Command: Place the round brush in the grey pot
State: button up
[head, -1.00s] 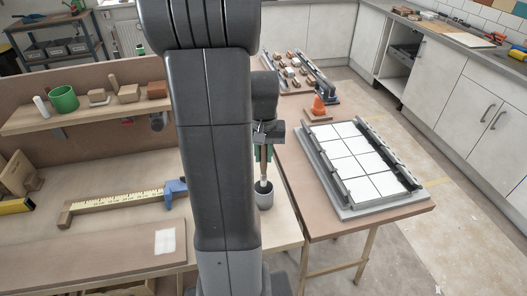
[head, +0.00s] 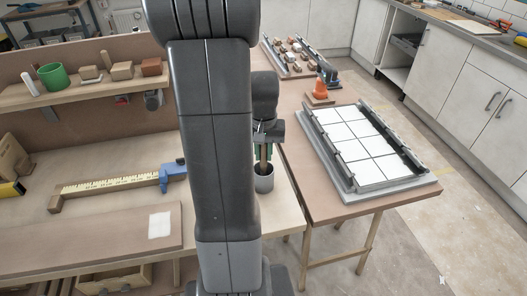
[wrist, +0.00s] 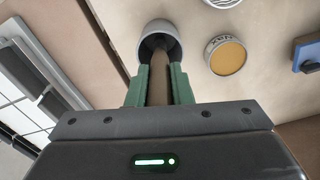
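The grey pot (head: 264,185) stands upright at the right end of the workbench, just right of my arm in the head view. It also shows at the top of the wrist view (wrist: 148,31). The round brush (head: 264,159) has a brown wooden handle that shows in the wrist view (wrist: 159,88). Its lower end is inside the pot's mouth, and the bristles are hidden there. My gripper (wrist: 160,72) has green fingers, which lie against both sides of the handle, just above the pot. In the head view, my gripper (head: 264,152) is partly hidden by my arm.
A tin with a tan top (wrist: 227,56) stands close to the pot. A blue-ended caliper (head: 120,187) lies on the bench. A shelf behind holds a green mug (head: 54,76) and blocks. A tile tray (head: 362,145) fills much of the table at right.

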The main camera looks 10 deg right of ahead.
jog(key=o, duration=0.5)
dwell(0.6)
notch_tip(320, 180, up, 13)
jog(key=p, duration=1)
jog(key=shift+f, duration=0.1)
jog(key=shift+f, duration=0.2)
